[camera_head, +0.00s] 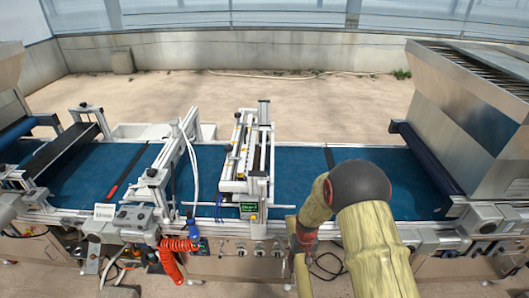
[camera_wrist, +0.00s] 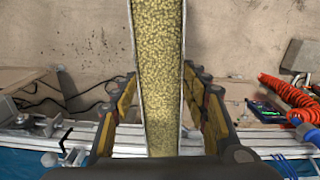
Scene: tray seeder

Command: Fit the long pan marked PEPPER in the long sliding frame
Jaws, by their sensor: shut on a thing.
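A long narrow pan (camera_wrist: 183,60) full of small yellowish seeds runs up the middle of the wrist view. My gripper (camera_wrist: 162,85) is shut on it, with one finger along each long side. The near end of the pan is hidden by my gripper body, and its far end runs out of the picture. I see no PEPPER marking on it.
The blue belt (camera_head: 294,171) is bare on both sides of the frame. A white gantry (camera_head: 157,176) stands left of it and a metal hopper (camera_head: 470,110) at the right. A red coiled hose (camera_head: 170,262) hangs at the front, also in the wrist view (camera_wrist: 290,92).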

